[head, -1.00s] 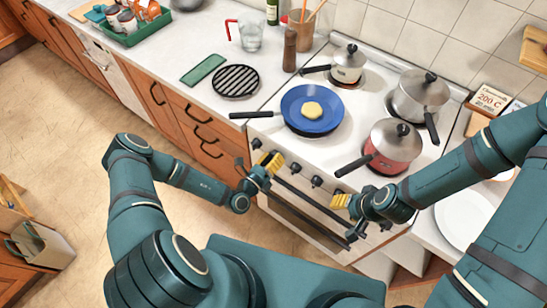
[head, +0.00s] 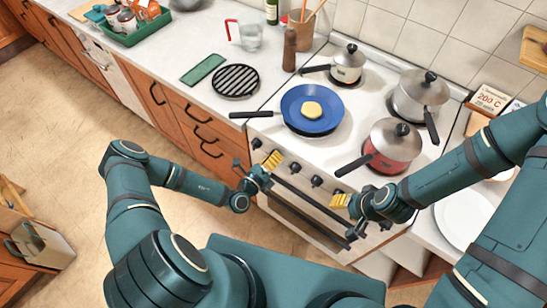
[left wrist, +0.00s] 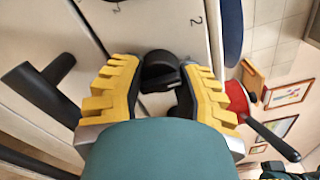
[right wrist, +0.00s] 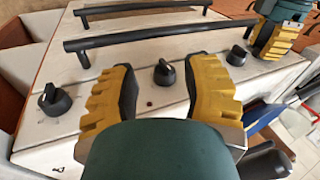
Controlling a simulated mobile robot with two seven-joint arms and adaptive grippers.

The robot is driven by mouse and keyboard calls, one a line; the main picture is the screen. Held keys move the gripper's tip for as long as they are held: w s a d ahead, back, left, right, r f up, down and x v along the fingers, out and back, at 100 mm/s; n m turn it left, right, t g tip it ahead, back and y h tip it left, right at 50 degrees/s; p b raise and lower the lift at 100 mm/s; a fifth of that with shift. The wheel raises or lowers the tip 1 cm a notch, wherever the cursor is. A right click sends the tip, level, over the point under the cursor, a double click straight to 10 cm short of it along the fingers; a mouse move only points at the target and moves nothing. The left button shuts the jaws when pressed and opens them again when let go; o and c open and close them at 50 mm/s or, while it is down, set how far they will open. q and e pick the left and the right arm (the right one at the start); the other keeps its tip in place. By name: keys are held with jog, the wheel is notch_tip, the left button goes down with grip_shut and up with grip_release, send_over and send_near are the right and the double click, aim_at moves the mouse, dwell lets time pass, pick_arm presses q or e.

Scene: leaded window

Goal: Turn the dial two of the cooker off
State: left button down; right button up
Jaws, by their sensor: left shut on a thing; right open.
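The white cooker's front panel (head: 300,180) carries a row of black dials. My left gripper (head: 271,161) is at the panel's left part, its yellow-padded fingers shut on dial two. In the left wrist view this black dial (left wrist: 160,68) sits between the fingertips, near a printed "2" (left wrist: 196,21). In the head view the gripper hides that dial. My right gripper (head: 341,202) is open and empty in front of the panel's right part. In the right wrist view another dial (right wrist: 164,73) shows beyond the gap between its fingers, apart from them.
A blue pan with an egg (head: 312,109), a red pot (head: 392,147) and two metal pots stand on the hob. The pan's handle (head: 251,114) juts left over the counter. Oven handle bars (head: 312,205) run below the dials. A white plate (head: 462,220) lies at right.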

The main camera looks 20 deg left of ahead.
pick_arm(q)
jog(key=c, duration=0.5)
grip_release()
jog(key=shift+c, duration=0.2)
jog(key=v, duration=1.2)
